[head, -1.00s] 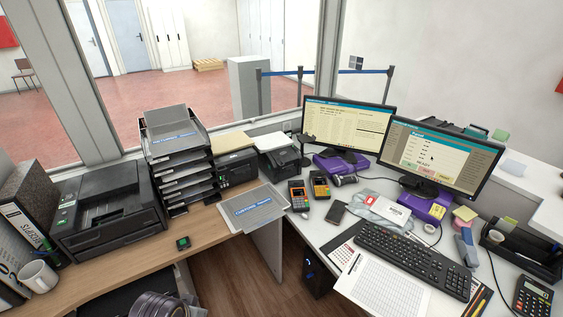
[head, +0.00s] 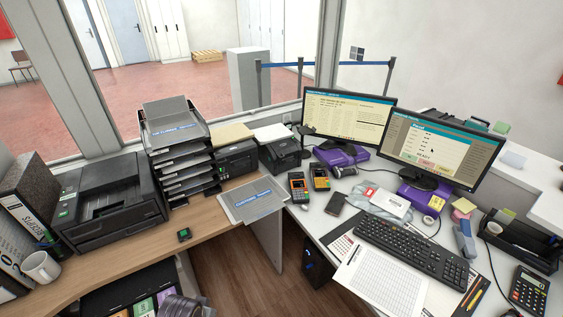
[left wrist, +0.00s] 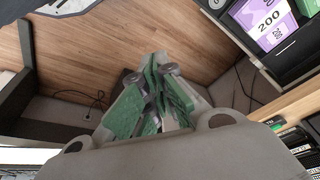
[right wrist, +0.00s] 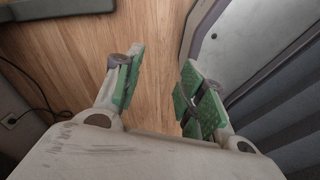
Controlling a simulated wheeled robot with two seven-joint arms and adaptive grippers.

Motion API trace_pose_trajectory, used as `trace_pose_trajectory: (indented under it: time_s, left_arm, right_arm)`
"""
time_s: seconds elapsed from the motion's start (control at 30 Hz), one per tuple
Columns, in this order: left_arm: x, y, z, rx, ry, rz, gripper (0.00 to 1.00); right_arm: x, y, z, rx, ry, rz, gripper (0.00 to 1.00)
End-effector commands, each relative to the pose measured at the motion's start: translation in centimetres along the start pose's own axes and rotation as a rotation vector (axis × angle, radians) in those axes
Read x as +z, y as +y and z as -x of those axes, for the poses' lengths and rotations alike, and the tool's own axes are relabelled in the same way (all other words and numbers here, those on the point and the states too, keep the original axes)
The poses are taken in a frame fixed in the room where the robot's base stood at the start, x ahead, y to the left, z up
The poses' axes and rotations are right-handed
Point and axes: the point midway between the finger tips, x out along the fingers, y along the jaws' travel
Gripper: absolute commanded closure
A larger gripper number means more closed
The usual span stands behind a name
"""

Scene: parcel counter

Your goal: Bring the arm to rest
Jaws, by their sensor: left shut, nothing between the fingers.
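My left gripper (left wrist: 158,80) shows in the left wrist view. Its green-padded fingers are together with nothing between them, above the wooden floor. My right gripper (right wrist: 162,68) shows in the right wrist view with its green-padded fingers apart and empty, also over the wooden floor. In the head view neither gripper's fingers show; only a rounded dark part of my arm shows at the bottom left edge.
An open drawer with coloured notes (head: 143,304) lies under the wooden desk (head: 110,268); a purple 200 note (left wrist: 268,22) shows in the left wrist view. The white counter holds a keyboard (head: 412,250), two monitors (head: 345,116) and card terminals (head: 298,186).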

Motion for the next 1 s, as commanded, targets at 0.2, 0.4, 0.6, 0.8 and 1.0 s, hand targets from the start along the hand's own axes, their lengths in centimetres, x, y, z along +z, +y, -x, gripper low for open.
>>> trace_pose_trajectory:
  time_s: [0.2,0.4,0.6,0.8,1.0]
  left_arm:
    - [1.8,0.3,-5.8,0.004,-0.023,-0.003,1.0]
    - [3.8,0.5,-10.7,0.006,-0.039,-0.006,1.0]
    - [6.3,0.7,-14.9,0.008,-0.054,-0.009,1.0]
    - [8.8,0.9,-18.4,0.01,-0.069,-0.011,1.0]
    - [11.6,1.1,-21.6,0.012,-0.083,-0.014,1.0]
  right_arm:
    - [0.3,-0.5,0.0,-0.006,-0.004,0.0,0.6]
    - [0.8,-1.1,0.1,-0.011,-0.01,-0.001,0.6]
    - [1.1,-1.9,0.1,-0.02,-0.014,-0.003,0.6]
    - [1.0,-2.9,0.1,-0.031,-0.012,-0.006,0.6]
    - [0.7,-3.3,0.1,-0.034,-0.01,-0.007,0.6]
